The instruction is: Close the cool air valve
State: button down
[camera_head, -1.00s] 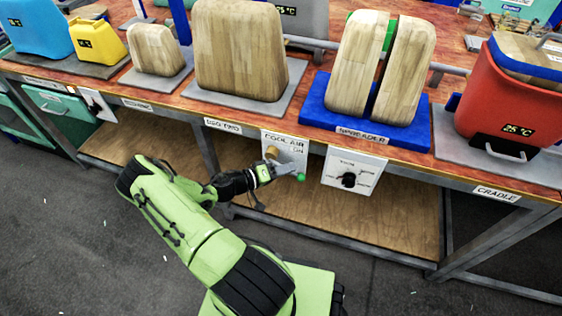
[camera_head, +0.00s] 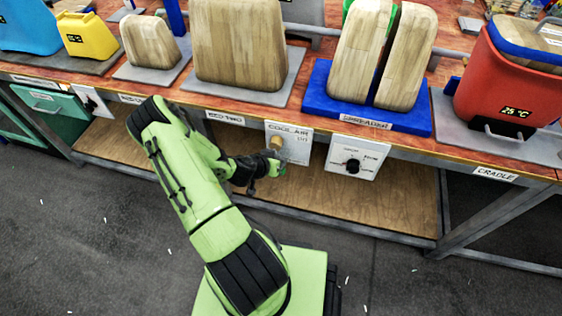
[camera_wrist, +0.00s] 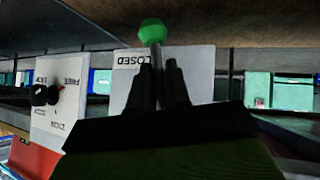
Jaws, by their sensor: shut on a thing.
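The cool air valve is a white panel (camera_head: 297,150) on the bench's front edge, with a brass hub (camera_head: 277,143) and a lever ending in a green ball (camera_head: 283,171). My gripper (camera_head: 274,166) is at the lever, just below the hub. In the wrist view my gripper's dark fingers (camera_wrist: 161,72) are shut on the lever's shaft, and the green ball (camera_wrist: 152,31) sticks out past the fingertips. The word CLOSED shows upside down on the panel (camera_wrist: 197,75) beside the lever. Most of the lever is hidden in the head view.
A white dial panel (camera_head: 357,158) with a black knob hangs just right of the valve. Wooden blocks, a blue spreader (camera_head: 320,105) and a red container (camera_head: 512,95) stand on the bench above. A wooden lower shelf (camera_head: 345,205) runs beneath.

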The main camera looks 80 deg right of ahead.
jog(key=shift+w+f+m+t+b, duration=0.1)
jog(key=shift+w+m+t+b, duration=0.25)
jog(key=shift+w+t, duration=0.5)
jog(key=shift+d+t, duration=0.1)
jog(key=shift+t, duration=0.15)
jog(key=c, duration=1.2)
grip_release()
jog(key=shift+s, duration=0.1)
jog(key=p+v, duration=1.2)
jog(key=v, duration=0.3)
jog(key=shift+a+r+p, duration=0.25)
jog(key=shift+p, duration=0.05)
